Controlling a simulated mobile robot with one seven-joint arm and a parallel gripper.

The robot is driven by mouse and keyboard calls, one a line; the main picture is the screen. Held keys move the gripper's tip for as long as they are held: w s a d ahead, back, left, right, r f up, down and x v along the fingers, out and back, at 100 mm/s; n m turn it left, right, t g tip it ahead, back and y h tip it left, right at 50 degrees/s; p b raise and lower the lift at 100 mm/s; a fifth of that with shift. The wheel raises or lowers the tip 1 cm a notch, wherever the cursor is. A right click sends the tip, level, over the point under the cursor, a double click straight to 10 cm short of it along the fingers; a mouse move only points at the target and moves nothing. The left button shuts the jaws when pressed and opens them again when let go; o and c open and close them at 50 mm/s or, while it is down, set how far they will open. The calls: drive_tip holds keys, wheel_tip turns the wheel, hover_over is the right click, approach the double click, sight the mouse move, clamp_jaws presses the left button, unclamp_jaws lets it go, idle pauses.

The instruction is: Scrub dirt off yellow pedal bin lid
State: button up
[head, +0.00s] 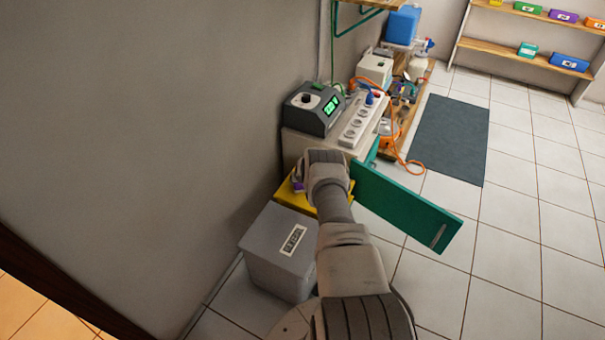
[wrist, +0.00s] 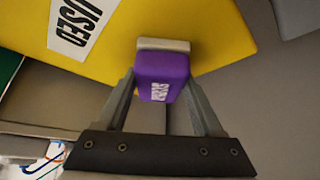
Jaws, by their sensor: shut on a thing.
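The yellow pedal bin lid (wrist: 205,32) fills the top of the wrist view, with a white label reading "USED" (wrist: 78,22). In the head view the yellow bin (head: 293,197) is mostly hidden behind my arm. My gripper (wrist: 163,88) is shut on a purple scrubber (wrist: 162,72) with a pale pad (wrist: 163,44) on its far side. The pad lies over the lid near its edge; I cannot tell whether it touches. A bit of the purple scrubber also shows in the head view (head: 298,186). I make out no dirt on the visible part of the lid.
A grey lidded bin (head: 272,262) stands in front of the yellow one. Behind it is a cabinet with a grey device (head: 315,108), a power strip (head: 358,122) and an open green door (head: 405,205). The wall is close on the left; open tiled floor lies right.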

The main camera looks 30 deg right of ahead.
drive_tip(key=shift+s+a+f, duration=0.15)
drive_tip(key=shift+s+a, duration=0.05)
drive_tip(key=shift+a, duration=0.1)
drive_tip(key=shift+d+r+p, duration=0.1)
drive_tip(key=shift+r+p, duration=1.6)
drive_tip(key=shift+r, duration=1.4)
drive_tip(key=shift+w, duration=0.1)
drive_tip(key=shift+r+p, duration=0.65)
drive_tip(key=shift+r, duration=0.85)
